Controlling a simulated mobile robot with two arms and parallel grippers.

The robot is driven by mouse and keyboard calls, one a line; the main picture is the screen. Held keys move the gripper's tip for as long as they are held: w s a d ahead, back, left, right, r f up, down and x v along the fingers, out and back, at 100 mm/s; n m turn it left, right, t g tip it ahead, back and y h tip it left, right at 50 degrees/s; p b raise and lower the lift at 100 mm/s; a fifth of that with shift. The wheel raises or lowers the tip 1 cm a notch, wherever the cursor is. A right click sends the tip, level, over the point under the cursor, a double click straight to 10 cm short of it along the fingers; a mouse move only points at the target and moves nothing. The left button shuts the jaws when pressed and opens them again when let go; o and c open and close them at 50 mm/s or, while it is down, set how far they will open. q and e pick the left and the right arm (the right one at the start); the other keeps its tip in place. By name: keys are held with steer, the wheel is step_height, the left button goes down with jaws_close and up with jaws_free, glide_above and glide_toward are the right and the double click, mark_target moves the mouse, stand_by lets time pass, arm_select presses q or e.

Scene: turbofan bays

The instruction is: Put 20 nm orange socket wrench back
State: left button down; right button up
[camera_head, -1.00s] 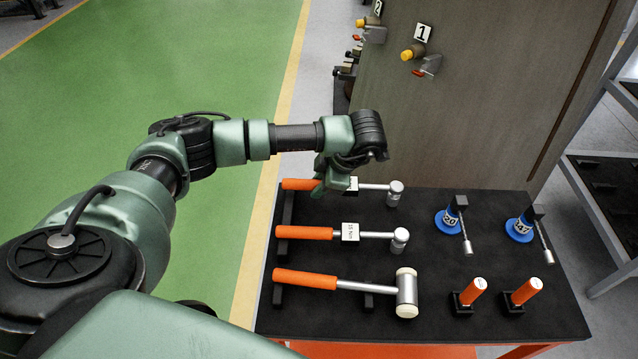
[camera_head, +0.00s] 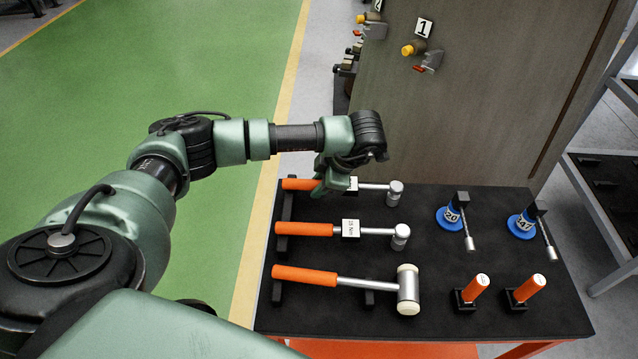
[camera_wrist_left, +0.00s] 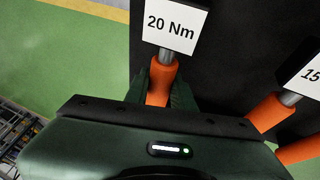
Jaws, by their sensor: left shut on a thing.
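The 20 Nm orange socket wrench (camera_head: 298,184) lies crosswise at the back left of the black table top, its silver head (camera_head: 395,191) pointing right. My left gripper (camera_head: 328,186) is shut on its orange handle, and the gripper hides part of the handle and tag in the head view. In the left wrist view the white "20 Nm" tag (camera_wrist_left: 170,27) reads clearly. There the orange handle (camera_wrist_left: 163,76) sits between the fingers of my left gripper (camera_wrist_left: 161,90). I cannot tell whether the wrench rests on its supports. My right gripper is not in view.
A second orange wrench (camera_head: 305,229) with a white tag and an orange-handled mallet (camera_head: 305,275) lie nearer on the black table (camera_head: 430,250). Two blue-based tools (camera_head: 450,218) and two upright orange handles (camera_head: 476,287) stand at right. A brown panel (camera_head: 490,90) rises behind.

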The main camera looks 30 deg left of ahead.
arm_select(q)
steer(key=shift+f, duration=0.1)
stand_by(0.3)
steer(key=c, duration=1.1)
jaws_free()
steer(key=shift+f, duration=0.1)
steer(key=shift+d, duration=0.1)
steer(key=b+v, duration=0.2)
steer(key=v, duration=0.6)
